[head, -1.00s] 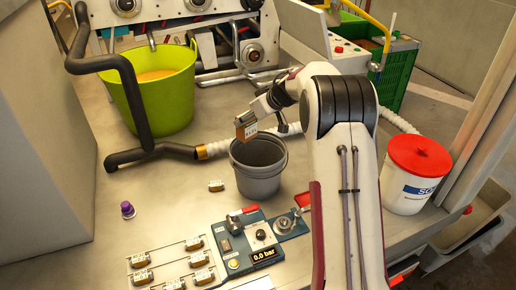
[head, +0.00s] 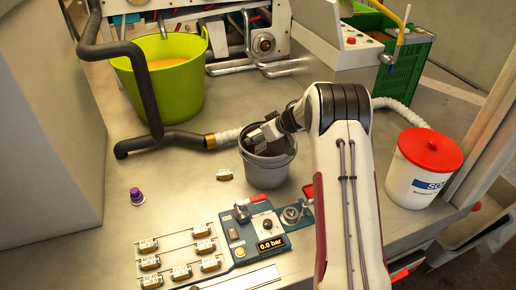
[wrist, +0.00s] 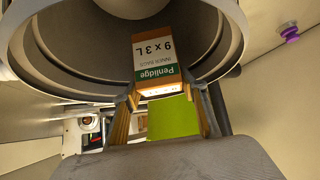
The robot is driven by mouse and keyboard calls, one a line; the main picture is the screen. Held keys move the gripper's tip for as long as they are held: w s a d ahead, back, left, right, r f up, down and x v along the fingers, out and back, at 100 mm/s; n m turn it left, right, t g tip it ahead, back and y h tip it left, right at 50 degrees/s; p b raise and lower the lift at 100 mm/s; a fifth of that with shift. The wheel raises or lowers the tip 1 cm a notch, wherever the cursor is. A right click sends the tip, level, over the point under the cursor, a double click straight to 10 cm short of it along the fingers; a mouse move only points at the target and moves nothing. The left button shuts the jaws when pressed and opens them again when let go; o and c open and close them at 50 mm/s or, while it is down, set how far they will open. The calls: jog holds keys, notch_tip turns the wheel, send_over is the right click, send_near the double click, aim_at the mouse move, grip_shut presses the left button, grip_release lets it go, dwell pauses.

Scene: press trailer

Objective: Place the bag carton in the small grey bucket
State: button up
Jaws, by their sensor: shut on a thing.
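The small grey bucket (head: 268,170) stands upright on the table in the head view. My gripper (head: 262,138) is down at its mouth, and the bucket wall hides part of it. In the wrist view my gripper (wrist: 165,98) is shut on the bag carton (wrist: 158,55), an orange and white box with a green band reading "Penlidge" and "9 x 3 L". The bucket's curved wall (wrist: 55,68) surrounds the carton there. In the head view the carton is hard to make out. I cannot tell whether it touches the bucket's bottom.
A lime-green tub (head: 170,88) stands behind left, with a dark pipe (head: 150,85) before it. A white bucket with a red lid (head: 428,150) stands right. A control panel (head: 262,230), several small labelled blocks (head: 150,263) and a purple knob (head: 136,195) are in front.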

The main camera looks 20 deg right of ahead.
aim_at(261, 147)
jog(key=shift+f, duration=0.5)
jog(key=shift+f, duration=2.25)
jog(key=shift+f, duration=0.5)
jog(key=o, duration=1)
jog(key=shift+r, duration=0.5)
jog(key=shift+v, duration=5.95)
